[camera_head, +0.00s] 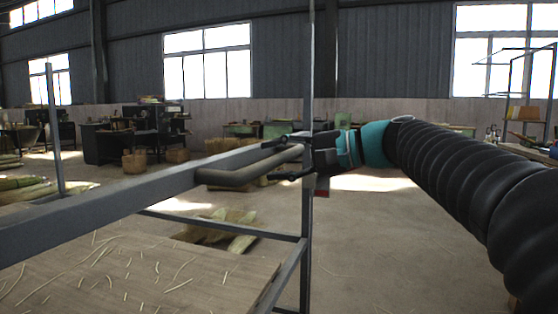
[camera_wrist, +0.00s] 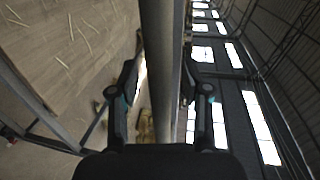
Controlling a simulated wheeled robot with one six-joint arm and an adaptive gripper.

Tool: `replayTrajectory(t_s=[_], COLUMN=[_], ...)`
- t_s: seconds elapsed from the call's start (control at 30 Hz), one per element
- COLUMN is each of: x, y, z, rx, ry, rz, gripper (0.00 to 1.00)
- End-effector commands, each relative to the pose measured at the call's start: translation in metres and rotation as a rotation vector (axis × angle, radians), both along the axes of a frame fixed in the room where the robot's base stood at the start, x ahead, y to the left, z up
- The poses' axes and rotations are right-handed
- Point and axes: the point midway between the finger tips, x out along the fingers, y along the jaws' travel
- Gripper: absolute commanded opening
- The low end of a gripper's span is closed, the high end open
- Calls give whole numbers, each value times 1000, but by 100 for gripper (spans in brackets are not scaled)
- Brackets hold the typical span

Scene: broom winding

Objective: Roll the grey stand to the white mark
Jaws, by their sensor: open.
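The grey stand (camera_head: 110,197) is a metal-tube frame filling the left and middle of the head view. It has a top rail, thin uprights and a low wooden shelf (camera_head: 130,275) strewn with straw bits. A dark bar handle (camera_head: 235,178) sticks out along the top rail. My gripper (camera_head: 280,161) is open at the handle's right end, with one finger above and one below it. In the wrist view a long grey bar (camera_wrist: 160,50) runs between the two open fingers. I cannot tell whether they touch it. I see no clear white mark.
Straw bundles (camera_head: 222,232) lie on the floor behind the stand. Woven baskets (camera_head: 134,162) and dark desks (camera_head: 105,143) stand at the back left, green tables (camera_head: 250,130) along the back wall. The concrete floor (camera_head: 385,240) right of the stand is open.

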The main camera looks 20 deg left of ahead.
Motion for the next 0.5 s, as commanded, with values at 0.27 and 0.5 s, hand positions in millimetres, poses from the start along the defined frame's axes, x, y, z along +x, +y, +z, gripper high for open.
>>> replayTrajectory(t_s=[0.27, 0.5], x=[0, 0], y=[0, 0], z=[0, 0], rx=[0, 0], ry=[0, 0], rz=[0, 0], gripper=[22, 0])
